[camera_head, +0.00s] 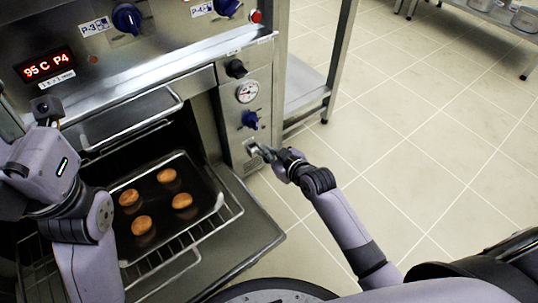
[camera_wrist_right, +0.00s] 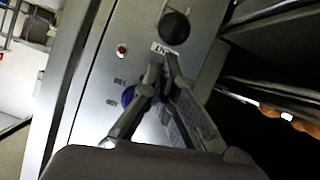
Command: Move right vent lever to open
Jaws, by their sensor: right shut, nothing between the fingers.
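My right gripper (camera_head: 257,151) is shut and empty at the lower part of the oven's right-hand control column (camera_head: 235,135). In the right wrist view its fingers (camera_wrist_right: 166,66) meet in front of the panel (camera_wrist_right: 101,72), close to a black round knob (camera_wrist_right: 174,27) and a small label. I cannot tell whether they touch anything. A blue knob (camera_wrist_right: 128,96) is partly hidden behind the fingers; a blue knob on the column (camera_head: 250,119) also shows in the head view. I cannot clearly make out the right vent lever. My left arm shows at the left; its fingers are not visible.
The oven door (camera_head: 245,240) is open, with a dark tray (camera_head: 202,168) of several round baked pieces on a wire rack (camera_head: 196,250). A gauge (camera_head: 247,92) and black knob (camera_head: 236,68) sit higher on the column. Tiled floor (camera_head: 430,140) is clear to the right.

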